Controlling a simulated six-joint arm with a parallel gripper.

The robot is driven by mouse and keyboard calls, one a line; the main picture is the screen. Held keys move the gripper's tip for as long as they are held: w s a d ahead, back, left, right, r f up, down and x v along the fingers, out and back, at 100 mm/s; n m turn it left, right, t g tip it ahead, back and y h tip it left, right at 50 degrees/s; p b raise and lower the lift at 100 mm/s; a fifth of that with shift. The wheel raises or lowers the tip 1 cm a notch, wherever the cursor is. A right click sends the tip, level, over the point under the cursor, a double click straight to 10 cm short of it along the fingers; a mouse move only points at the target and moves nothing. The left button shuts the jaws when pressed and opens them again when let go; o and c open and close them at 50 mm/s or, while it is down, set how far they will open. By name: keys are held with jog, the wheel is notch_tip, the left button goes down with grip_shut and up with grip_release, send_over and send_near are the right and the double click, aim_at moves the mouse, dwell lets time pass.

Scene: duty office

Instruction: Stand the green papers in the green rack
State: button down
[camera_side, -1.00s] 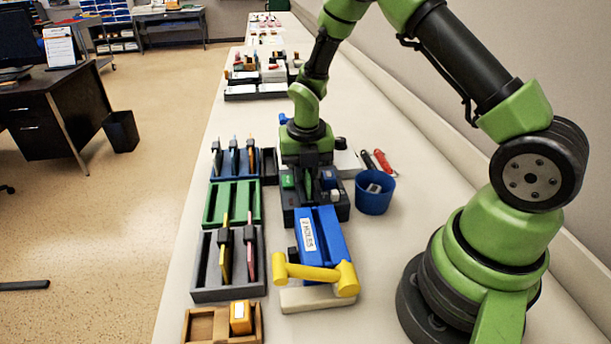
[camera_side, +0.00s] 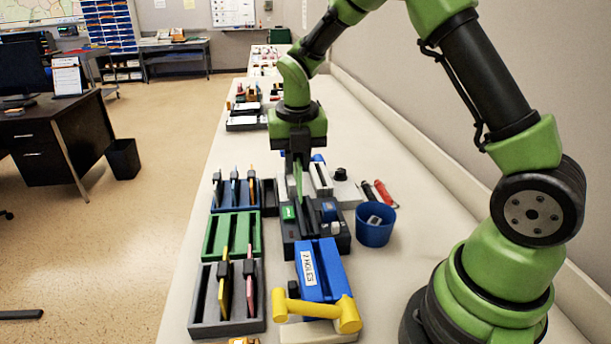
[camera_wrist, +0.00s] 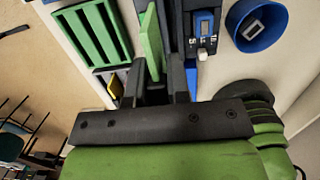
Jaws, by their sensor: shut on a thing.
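The green papers (camera_side: 299,186) form a thin upright sheet or stack, held between the fingers of my gripper (camera_side: 298,168) above a dark grey device (camera_side: 318,236). They also show edge-on in the wrist view (camera_wrist: 152,45), between the gripper fingers (camera_wrist: 155,82). Whether their lower edge is clear of the device is hard to tell. The green rack (camera_side: 210,238) lies to the left of the device, with its slots empty. In the wrist view the green rack (camera_wrist: 108,61) is at the upper left, apart from the papers.
A blue rack (camera_side: 240,208) behind and a grey rack (camera_side: 210,325) in front both hold clipped papers. A blue hole punch (camera_side: 322,270) with a yellow handle (camera_side: 318,308) stands before the device. A blue cup (camera_side: 375,226) is at right.

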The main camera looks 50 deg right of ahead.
jog(key=w+a+f, duration=0.3)
jog(key=w+a, duration=0.3)
jog(key=a, duration=0.1)
jog(key=shift+w+f, duration=0.1)
jog(key=shift+f, duration=4.05)
jog(key=c, duration=1)
grip_release()
notch_tip(320, 180, up, 9)
